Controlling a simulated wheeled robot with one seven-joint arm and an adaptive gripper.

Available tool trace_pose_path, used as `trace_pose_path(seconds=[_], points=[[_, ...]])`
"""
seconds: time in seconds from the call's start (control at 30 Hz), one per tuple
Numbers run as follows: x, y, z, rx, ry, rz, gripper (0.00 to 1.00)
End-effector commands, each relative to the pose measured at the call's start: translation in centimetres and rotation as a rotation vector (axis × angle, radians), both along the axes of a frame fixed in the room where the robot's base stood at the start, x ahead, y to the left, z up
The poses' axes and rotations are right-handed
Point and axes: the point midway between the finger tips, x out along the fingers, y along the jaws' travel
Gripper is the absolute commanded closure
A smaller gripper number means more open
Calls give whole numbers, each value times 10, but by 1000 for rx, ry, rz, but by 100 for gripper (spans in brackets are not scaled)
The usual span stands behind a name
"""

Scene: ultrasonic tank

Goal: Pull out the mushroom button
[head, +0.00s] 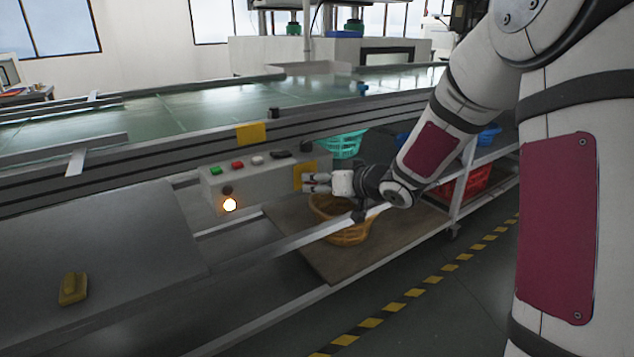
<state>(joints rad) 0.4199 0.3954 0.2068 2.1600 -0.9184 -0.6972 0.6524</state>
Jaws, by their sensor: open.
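A grey control box (255,183) is mounted under the conveyor edge. A yellow square plate (299,171) is at the right end of its front face. No mushroom head can be made out on the plate; my gripper covers part of it. My gripper (308,183) reaches in from the right, its fingers pointing left at the plate. The fingers look apart with nothing clearly between them. I cannot tell whether they touch anything.
The box also carries a green button (215,170), a red button (238,165), a white button (257,160) and a lit orange lamp (230,205). A wicker basket (345,234) stands on the shelf below my gripper. A metal rail (300,238) runs in front.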

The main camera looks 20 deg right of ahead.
Motion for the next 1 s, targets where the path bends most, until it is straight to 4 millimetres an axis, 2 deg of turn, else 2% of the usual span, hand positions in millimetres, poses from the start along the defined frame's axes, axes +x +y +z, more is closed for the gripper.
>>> trace_pose_path(seconds=[0.2, 0.43, 0.6, 1.0], points=[[-40, -18, 18, -2, -1, -5, 46], [-69, -30, 30, -1, 0, -3, 46], [-77, -33, 33, 0, 0, -2, 46], [-77, -33, 33, 0, 1, -1, 46]])
